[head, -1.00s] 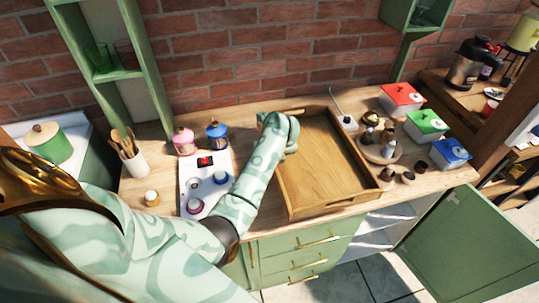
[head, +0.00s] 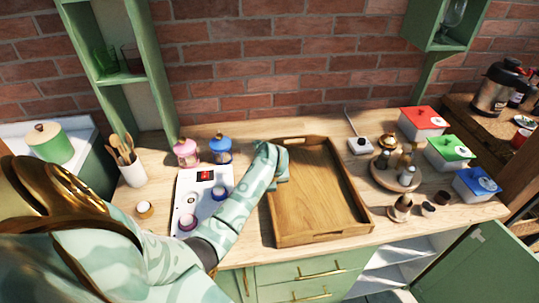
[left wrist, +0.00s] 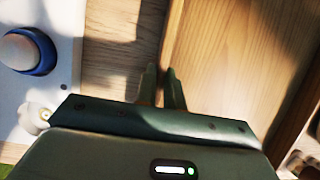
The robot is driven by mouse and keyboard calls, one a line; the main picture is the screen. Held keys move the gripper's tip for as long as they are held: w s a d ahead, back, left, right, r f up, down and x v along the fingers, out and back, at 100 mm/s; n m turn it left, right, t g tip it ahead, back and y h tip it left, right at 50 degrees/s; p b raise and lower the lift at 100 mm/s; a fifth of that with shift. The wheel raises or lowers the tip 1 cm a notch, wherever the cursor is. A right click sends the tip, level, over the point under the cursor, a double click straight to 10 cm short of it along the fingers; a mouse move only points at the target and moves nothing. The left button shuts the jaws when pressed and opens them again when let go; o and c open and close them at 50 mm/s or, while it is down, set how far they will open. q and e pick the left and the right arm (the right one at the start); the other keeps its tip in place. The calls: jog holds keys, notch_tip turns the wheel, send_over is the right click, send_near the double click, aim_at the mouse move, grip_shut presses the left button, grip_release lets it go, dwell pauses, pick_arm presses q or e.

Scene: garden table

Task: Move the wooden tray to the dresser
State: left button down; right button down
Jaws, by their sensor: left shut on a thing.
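The wooden tray (head: 318,197) is a shallow rectangle with raised sides and looks empty. It rests on the wooden worktop above green drawers (head: 300,275). My left gripper (head: 283,163) is at the tray's left side, towards the back, and partly hidden by its own arm. In the left wrist view, the two fingers (left wrist: 161,88) are close together on the tray's side wall, with the tray floor (left wrist: 225,60) to their right. I cannot tell which piece of furniture is the dresser. My right gripper is not in view.
Left of the tray are a white board (head: 190,205), a pink jar (head: 187,152) and a blue jar (head: 220,149). Right of it are a round stand (head: 382,180) with shakers and red (head: 420,124), green (head: 449,153) and blue (head: 476,185) lidded boxes. A brick wall stands behind.

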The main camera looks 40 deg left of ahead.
pick_arm(q)
jog(key=shift+w+f, duration=0.1)
jog(key=shift+f, duration=0.05)
jog(key=c, duration=1.5)
grip_release()
jog(key=shift+d, duration=0.25)
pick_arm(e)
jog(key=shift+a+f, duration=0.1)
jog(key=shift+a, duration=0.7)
